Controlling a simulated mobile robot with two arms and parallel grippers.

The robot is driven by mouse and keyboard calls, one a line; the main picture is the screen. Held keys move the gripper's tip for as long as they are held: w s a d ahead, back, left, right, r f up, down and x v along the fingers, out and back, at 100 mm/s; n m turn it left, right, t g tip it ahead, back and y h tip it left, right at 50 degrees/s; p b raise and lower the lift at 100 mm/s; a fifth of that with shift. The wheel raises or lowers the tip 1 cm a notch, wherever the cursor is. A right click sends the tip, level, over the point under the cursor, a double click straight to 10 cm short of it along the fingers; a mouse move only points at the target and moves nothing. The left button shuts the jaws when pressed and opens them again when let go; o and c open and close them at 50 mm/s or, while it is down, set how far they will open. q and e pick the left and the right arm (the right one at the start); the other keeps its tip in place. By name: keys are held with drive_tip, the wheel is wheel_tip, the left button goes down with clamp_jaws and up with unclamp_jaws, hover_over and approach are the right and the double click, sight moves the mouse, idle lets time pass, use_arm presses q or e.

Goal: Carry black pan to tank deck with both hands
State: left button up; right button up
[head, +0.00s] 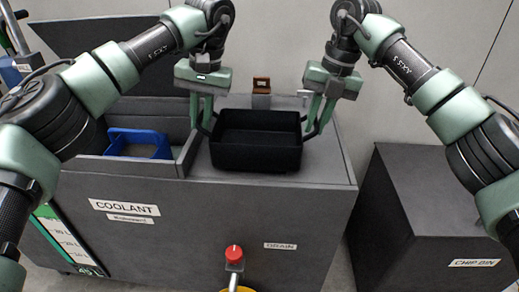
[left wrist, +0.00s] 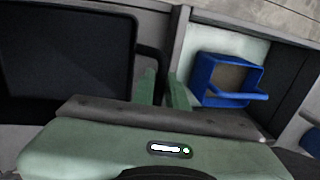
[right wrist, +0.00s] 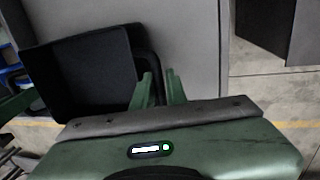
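The black pan (head: 257,155) is upright at the tank deck (head: 315,172), over its front middle. I cannot tell whether its base touches the deck. My left gripper (head: 202,124) is at the pan's left handle. In the left wrist view the pan (left wrist: 65,60) is at left, and its handle runs between the fingers (left wrist: 162,88). My right gripper (head: 319,122) is at the right handle. In the right wrist view the pan (right wrist: 85,70) is at left, with its handle between the fingers (right wrist: 160,88). Both grippers look closed on the handles.
A blue holder (head: 137,143) sits in the open compartment left of the deck. A brown block (head: 261,86) stands behind the pan. A red knob (head: 234,254) is in front of the tank. The chip bin (head: 425,195) stands at right, across a floor gap.

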use_arm(q)
drive_tip(key=shift+o, duration=1.1)
drive_tip(key=shift+r, duration=0.1)
use_arm(e)
drive_tip(key=shift+o, duration=1.1)
use_arm(q)
drive_tip(key=shift+r, duration=0.1)
use_arm(e)
drive_tip(key=shift+r, duration=0.2)
